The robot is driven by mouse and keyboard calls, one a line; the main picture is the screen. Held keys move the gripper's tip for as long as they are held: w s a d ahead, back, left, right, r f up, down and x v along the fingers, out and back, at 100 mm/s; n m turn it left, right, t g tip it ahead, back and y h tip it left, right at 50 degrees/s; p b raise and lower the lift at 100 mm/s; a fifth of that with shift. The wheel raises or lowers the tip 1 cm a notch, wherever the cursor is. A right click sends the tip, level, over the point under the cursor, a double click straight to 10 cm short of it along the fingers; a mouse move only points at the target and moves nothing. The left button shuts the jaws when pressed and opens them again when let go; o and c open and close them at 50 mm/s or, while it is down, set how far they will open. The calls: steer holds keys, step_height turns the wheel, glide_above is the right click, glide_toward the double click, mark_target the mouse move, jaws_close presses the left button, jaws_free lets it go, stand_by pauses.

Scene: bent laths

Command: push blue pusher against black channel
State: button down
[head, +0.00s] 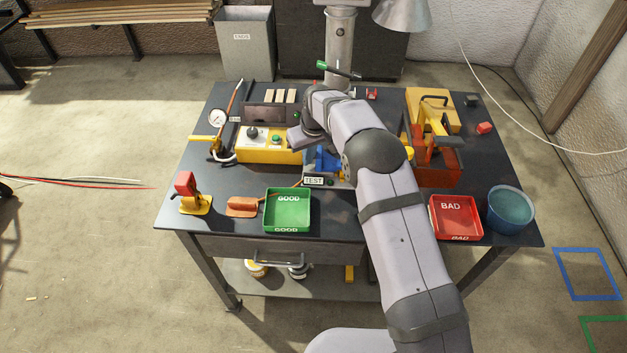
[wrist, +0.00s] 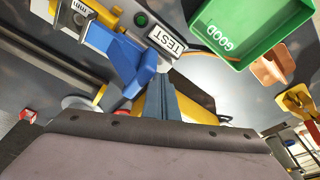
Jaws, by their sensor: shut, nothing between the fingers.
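The blue pusher (wrist: 132,62) stands beside the TEST sign (wrist: 167,37) in the wrist view. In the head view the blue pusher (head: 322,159) is partly covered by my arm. A dark grey rail (wrist: 55,52) runs up to the pusher's left side in the wrist view; I cannot tell whether it is the black channel. My gripper (wrist: 165,82) is shut and empty, its fingertips close to the pusher's right side. Whether they touch cannot be told. In the head view my arm hides the fingertips.
A yellow control box (head: 262,150) stands left of the pusher. The green GOOD tray (head: 288,228) is in front, and the red BAD tray (head: 455,232) is to the right. An orange and yellow press (head: 433,165) stands at the right. A blue bucket (head: 511,208) sits at the right edge.

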steer(key=shift+d, duration=0.6)
steer(key=shift+a+p, duration=0.4)
steer(key=shift+a, duration=3.4)
steer(key=shift+r, duration=0.1)
steer(key=w+a+p+v, duration=0.1)
steer(key=p+v, duration=0.4)
steer(key=v, duration=0.2)
steer(key=shift+w+r, duration=0.2)
steer(key=shift+r, duration=0.35)
steer(key=shift+d, duration=0.15)
